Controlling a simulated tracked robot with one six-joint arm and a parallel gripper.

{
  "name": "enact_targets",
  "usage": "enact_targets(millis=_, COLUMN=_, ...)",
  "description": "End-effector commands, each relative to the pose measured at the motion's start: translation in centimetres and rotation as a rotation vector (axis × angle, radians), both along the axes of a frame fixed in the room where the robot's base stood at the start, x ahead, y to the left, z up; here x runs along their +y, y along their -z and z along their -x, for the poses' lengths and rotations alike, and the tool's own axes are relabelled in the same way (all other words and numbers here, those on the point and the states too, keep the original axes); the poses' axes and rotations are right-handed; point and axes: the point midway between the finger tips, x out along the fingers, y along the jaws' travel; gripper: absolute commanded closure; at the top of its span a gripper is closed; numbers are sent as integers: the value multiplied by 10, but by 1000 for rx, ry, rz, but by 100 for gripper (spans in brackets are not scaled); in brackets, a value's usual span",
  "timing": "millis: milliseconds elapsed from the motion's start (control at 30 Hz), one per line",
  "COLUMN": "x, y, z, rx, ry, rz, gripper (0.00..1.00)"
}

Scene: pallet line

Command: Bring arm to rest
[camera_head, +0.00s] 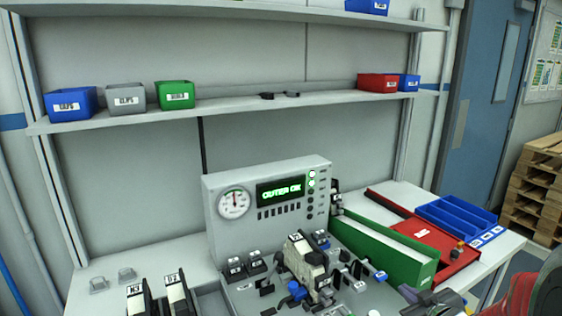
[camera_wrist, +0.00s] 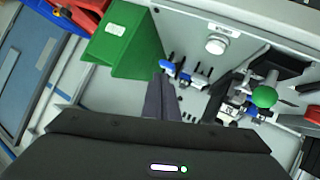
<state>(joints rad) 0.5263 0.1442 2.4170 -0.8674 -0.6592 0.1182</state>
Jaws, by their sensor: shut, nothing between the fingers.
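My gripper (camera_wrist: 161,98) shows in the wrist view with its two dark fingers together, shut and empty. The fingers point over the bench, between a green bin and a fixture with small clamps. They appear apart from both. The tips stand over a light surface with several small dark parts. In the head view the bench's instrument panel (camera_head: 212,190) has a round gauge and a green lit display reading "OUTER OK". A fixture (camera_head: 305,262) with a beige-and-black block stands in front of the panel.
A long green bin (camera_head: 385,250), a red tray (camera_head: 432,238) and a blue divided tray (camera_head: 462,216) crowd the bench's right side. The green bin also shows in the wrist view (camera_wrist: 125,42). Shelves (camera_head: 230,103) with small bins hang above. Pallets (camera_head: 538,190) stand far right.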

Motion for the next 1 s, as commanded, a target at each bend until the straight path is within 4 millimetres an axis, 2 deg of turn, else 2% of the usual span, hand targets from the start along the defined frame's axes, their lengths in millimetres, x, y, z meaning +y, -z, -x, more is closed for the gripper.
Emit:
enact_targets(millis=33, x=2, y=-10, z=1, rx=8, ry=21, rz=17, gripper=100)
enact_targets(millis=267, x=5, y=-41, z=16, rx=77, ry=146, rz=54, gripper=100)
enact_targets(millis=467, x=15, y=-64, z=40, rx=143, ry=240, rz=49, gripper=100)
enact_targets(millis=767, x=48, y=-88, z=91, rx=259, ry=336, rz=-15, gripper=100)
enact_targets(millis=1000, x=88, y=-98, z=143, rx=373, ry=360, rz=-101, gripper=100)
